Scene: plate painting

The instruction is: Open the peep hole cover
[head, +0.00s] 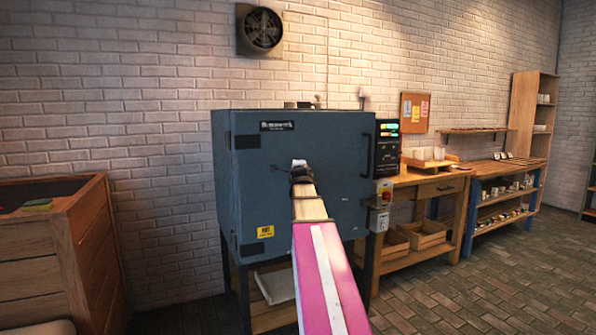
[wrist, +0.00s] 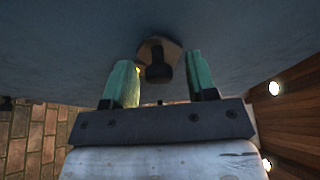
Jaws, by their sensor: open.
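A blue-grey kiln (head: 250,165) stands on a dark frame against the brick wall, its front facing me. In the wrist view, a dark knob on a brownish plate, which looks like the peep hole cover (wrist: 158,68), sits on the kiln's front surface (wrist: 60,55). My gripper (wrist: 160,80) is open, with one green finger on each side of the knob. I cannot tell whether either finger touches it. In the head view, my gripper (head: 299,165) is at the middle of the kiln front and my arm hides the cover.
A control panel (head: 387,148) and a grey box with a red button (head: 383,193) are at the kiln's right. A wooden workbench (head: 425,182) stands further right. A wooden cabinet (head: 85,225) stands at the left. The tiled floor at the right is clear.

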